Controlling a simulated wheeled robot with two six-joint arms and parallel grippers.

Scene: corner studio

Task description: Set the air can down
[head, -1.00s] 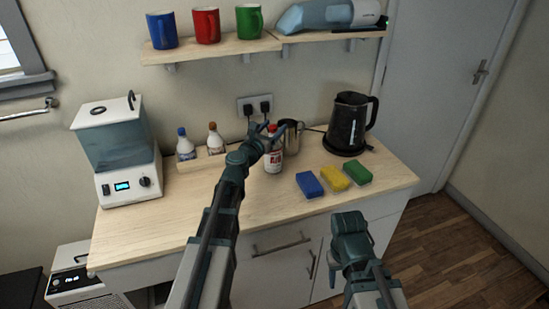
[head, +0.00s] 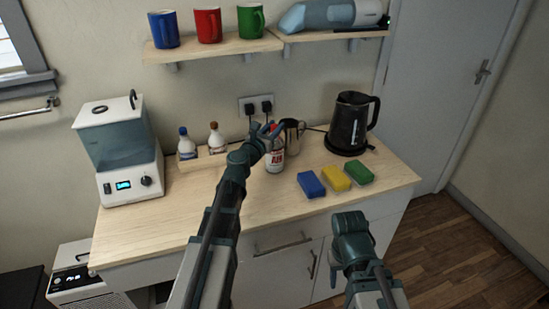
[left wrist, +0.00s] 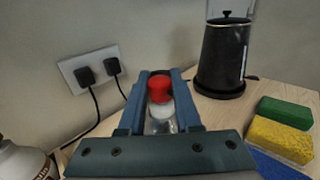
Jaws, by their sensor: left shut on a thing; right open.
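The air can (head: 276,160) is white with red print and a red cap. It is upright at the back middle of the wooden counter, in front of the metal pitcher; whether its base touches the wood is hard to tell. My left gripper (head: 270,131) is shut on its upper part. In the left wrist view the red cap of the air can (left wrist: 159,89) shows between the two fingers of my left gripper (left wrist: 160,80). My right gripper (head: 347,262) is in front of the counter, low and empty.
The metal pitcher (head: 293,136) stands just behind the can. A black kettle (head: 348,124) is to the right. Blue (head: 311,184), yellow (head: 336,178) and green (head: 359,173) sponges lie in a row. Two bottles (head: 217,138) stand left. The counter's front left (head: 165,222) is clear.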

